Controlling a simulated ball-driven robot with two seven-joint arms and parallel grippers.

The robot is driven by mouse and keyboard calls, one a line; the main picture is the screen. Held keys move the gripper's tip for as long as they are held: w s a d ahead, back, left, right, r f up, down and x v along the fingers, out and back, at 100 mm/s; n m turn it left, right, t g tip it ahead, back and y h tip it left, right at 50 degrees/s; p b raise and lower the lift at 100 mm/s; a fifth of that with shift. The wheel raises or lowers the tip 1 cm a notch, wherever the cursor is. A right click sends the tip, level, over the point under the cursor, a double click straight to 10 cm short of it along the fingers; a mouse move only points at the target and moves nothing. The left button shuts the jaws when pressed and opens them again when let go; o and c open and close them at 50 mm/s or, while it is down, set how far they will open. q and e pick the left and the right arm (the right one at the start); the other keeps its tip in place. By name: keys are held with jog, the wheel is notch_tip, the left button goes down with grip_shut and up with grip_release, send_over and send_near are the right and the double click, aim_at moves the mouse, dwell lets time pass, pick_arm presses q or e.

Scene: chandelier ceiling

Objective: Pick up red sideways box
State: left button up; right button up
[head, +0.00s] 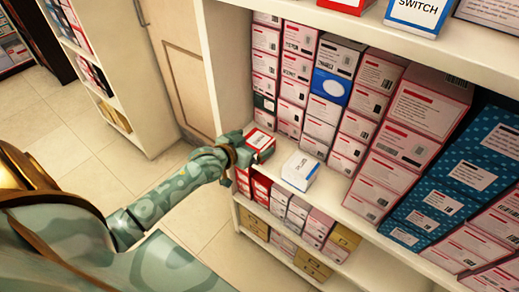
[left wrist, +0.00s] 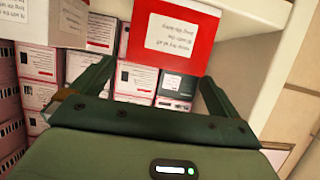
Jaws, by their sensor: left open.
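The red box (head: 261,141) lies at the left end of the middle shelf, by the upright side panel, with a white label on its red face. In the left wrist view the red box (left wrist: 178,36) is ahead, between and beyond the two fingers. My left gripper (head: 243,148) is at its near side in the head view, partly hiding it. In the left wrist view my left gripper (left wrist: 156,72) is open, its fingers spread to either side of the box's lower edge. I cannot tell whether they touch it. My right gripper is not in view.
A white box (head: 300,170) lies on the shelf just right of the red box. Stacked pink-white boxes (head: 325,85) stand behind. The shelf side panel (head: 228,65) is close on the left. Blue boxes (head: 470,170) stand farther right. The tiled floor is clear.

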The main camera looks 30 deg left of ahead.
aim_at(257, 140)
pick_arm(q)
jog(key=b+x, duration=0.1)
jog(key=x, duration=0.1)
jog(key=b+x, duration=0.1)
jog(key=x, duration=0.2)
jog(key=shift+a+f, duration=0.15)
jog(key=shift+f, duration=0.2)
jog(key=shift+w+f+b, duration=0.1)
jog(key=shift+w+b, duration=0.25)
jog(key=shift+w, duration=0.05)
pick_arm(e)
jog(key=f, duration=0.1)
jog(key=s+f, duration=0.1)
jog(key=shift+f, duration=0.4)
pick_arm(q)
jog(key=shift+c, duration=0.9)
jog(key=c, duration=0.9)
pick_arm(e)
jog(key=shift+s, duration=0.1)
